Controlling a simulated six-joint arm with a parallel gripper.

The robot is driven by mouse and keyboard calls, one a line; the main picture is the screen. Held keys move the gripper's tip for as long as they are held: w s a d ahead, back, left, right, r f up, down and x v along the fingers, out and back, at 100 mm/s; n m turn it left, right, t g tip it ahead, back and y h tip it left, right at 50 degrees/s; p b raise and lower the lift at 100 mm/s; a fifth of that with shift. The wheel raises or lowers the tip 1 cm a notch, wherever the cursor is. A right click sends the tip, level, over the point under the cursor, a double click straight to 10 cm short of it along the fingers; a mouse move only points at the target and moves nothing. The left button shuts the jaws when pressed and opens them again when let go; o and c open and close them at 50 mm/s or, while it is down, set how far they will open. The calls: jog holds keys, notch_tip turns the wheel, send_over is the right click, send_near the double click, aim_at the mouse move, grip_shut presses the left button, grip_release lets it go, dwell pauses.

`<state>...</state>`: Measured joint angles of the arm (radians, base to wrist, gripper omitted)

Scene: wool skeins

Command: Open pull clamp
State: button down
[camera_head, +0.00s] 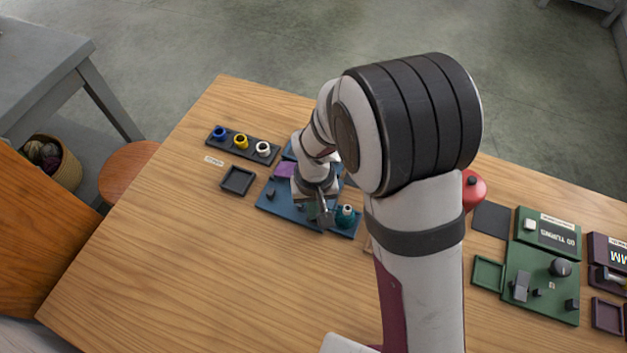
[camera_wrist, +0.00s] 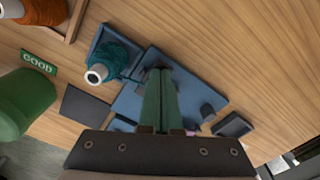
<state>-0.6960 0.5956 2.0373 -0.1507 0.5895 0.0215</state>
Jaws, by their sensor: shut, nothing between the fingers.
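A blue board (camera_head: 275,208) lies on the wooden table; it also shows in the wrist view (camera_wrist: 130,103). My gripper (camera_head: 317,212) is over this board, pointing down, with its green fingers (camera_wrist: 157,72) together and empty. A dark grey piece (camera_head: 326,216) shows right by the fingertips in the head view; I cannot tell whether it is the pull clamp's handle or whether the fingers touch it. A small dark block (camera_wrist: 208,111) stands on the board to the right of the fingers in the wrist view. My wrist and fingers hide the middle of the board.
A black rack (camera_head: 231,147) with blue, yellow and white spools and a small dark tray (camera_head: 238,180) are to the left. A green station (camera_head: 543,285) is at right. The table's left front is clear.

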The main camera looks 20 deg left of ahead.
jog(key=shift+f, duration=0.1)
notch_tip(320, 180, up, 7)
jog(key=shift+f, duration=0.15)
dwell(0.5)
